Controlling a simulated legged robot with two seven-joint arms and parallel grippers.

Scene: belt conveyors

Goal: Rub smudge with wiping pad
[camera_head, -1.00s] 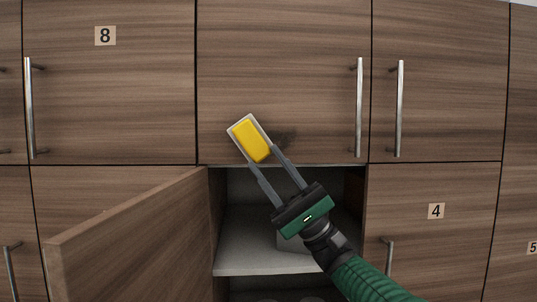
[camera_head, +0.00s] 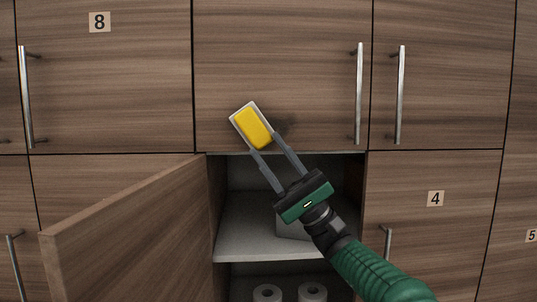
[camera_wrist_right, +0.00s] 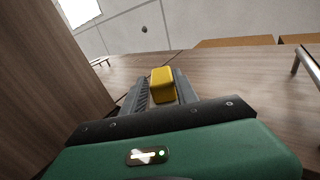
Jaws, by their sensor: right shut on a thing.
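The wiping pad (camera_head: 253,127) has a yellow block on a pale flat base. My right gripper (camera_head: 268,143) is shut on it, a finger on each side. The pad is tilted at the lower part of the closed upper middle door; I cannot tell whether it touches the door. The smudge (camera_head: 286,124) is a faint dark patch on that door, just right of the pad, which may cover part of it. In the right wrist view the yellow pad (camera_wrist_right: 162,84) sits between the fingers; the smudge cannot be made out there. My left gripper is not in view.
An open cabinet door (camera_head: 125,235) juts out at the lower left. The open cabinet below the pad has a grey shelf (camera_head: 240,240) with a grey box-like thing, and white rolls (camera_head: 312,292) lower down. Metal handles (camera_head: 359,95) stand out from the doors at right.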

